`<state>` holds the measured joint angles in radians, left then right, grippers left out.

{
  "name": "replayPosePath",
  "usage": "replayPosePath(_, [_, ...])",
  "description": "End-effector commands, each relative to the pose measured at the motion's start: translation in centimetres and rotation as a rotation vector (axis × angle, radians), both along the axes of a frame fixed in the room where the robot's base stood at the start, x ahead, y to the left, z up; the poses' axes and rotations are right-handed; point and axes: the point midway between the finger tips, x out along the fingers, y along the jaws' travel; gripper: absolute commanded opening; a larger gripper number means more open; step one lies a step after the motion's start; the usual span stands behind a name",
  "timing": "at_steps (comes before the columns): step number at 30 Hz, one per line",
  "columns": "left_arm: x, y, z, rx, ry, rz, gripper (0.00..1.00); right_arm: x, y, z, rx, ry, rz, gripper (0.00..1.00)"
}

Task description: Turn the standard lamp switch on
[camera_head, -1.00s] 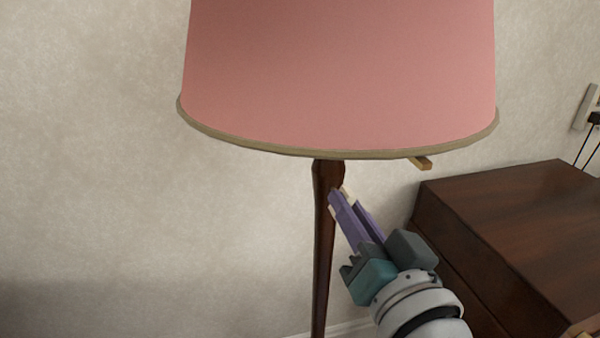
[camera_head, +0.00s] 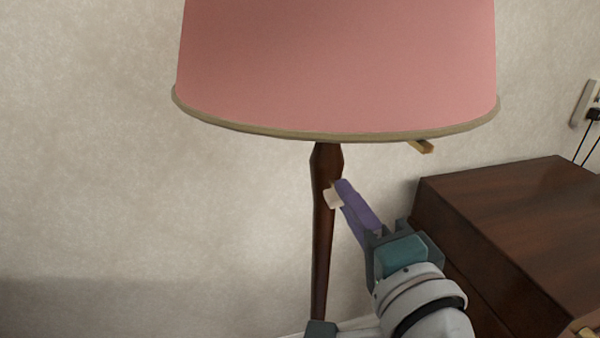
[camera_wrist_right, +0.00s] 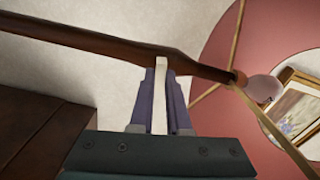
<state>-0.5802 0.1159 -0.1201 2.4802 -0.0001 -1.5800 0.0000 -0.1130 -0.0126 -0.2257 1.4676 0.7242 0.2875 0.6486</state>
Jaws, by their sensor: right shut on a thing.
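The standard lamp has a pink shade (camera_head: 335,65) and a dark wooden pole (camera_head: 320,245). A small cream switch (camera_head: 333,199) sits at the upper pole, below the shade. My right gripper (camera_head: 340,192), with purple fingers, comes in from the lower right and is shut on this switch. In the right wrist view the cream switch (camera_wrist_right: 160,67) shows between the fingertips, close against the pole (camera_wrist_right: 100,42). The pale bulb (camera_wrist_right: 262,88) shows inside the shade there. My left gripper is not clearly seen.
A dark wooden cabinet (camera_head: 510,210) stands to the right, close to my right wrist. A wall socket (camera_head: 588,103) with a plug and cables is at the far right. The plain wall left of the pole is clear.

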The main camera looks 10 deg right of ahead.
Motion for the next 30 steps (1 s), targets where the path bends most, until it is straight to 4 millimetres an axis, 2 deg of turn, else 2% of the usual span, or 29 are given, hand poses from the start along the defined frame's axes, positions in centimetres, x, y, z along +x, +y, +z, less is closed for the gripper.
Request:
replayPosePath(12, [0.00,-0.04,-0.51,-0.002,0.000,0.002,0.84,-0.02,0.04,-0.13,0.176,0.007,0.002,0.00])
replayPosePath(28, [-0.01,0.21,-0.55,0.008,0.000,-0.006,0.84,-0.02,0.03,-0.10,0.199,0.008,0.001,0.00])
replayPosePath(29, [-0.01,0.22,-0.55,0.008,0.000,-0.006,0.84,-0.02,0.03,-0.10,0.199,0.008,0.001,0.17])
replayPosePath(30, [-0.01,0.22,-0.55,0.008,0.000,-0.006,0.84,-0.01,0.03,-0.10,0.199,0.008,0.001,0.22])
